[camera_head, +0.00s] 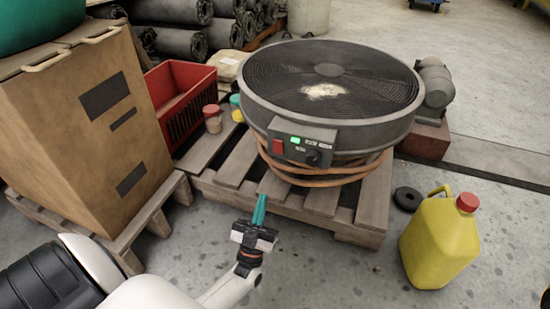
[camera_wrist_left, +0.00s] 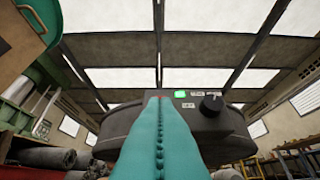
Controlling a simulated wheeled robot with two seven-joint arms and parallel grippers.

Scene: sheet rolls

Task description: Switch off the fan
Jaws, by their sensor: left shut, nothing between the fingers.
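The fan (camera_head: 330,95) is a large round grey drum lying flat on a wooden pallet, its grille facing up. Its control box (camera_head: 300,148) on the near side has a red switch (camera_head: 278,147), a lit green light (camera_head: 296,140) and a black knob (camera_head: 313,157). My left gripper (camera_head: 259,209) is shut and empty, in front of and below the control box, apart from it in the head view. In the left wrist view its teal fingers (camera_wrist_left: 160,140) cover most of the red switch, while the green light and knob (camera_wrist_left: 211,104) show. My right gripper is not in view.
A tall cardboard box (camera_head: 85,140) stands left, beside a red crate (camera_head: 180,98) and small jars. A yellow jug (camera_head: 440,240) and a black ring (camera_head: 407,198) are on the floor at right. Orange hose (camera_head: 325,177) lies under the fan. Dark rolls are stacked behind.

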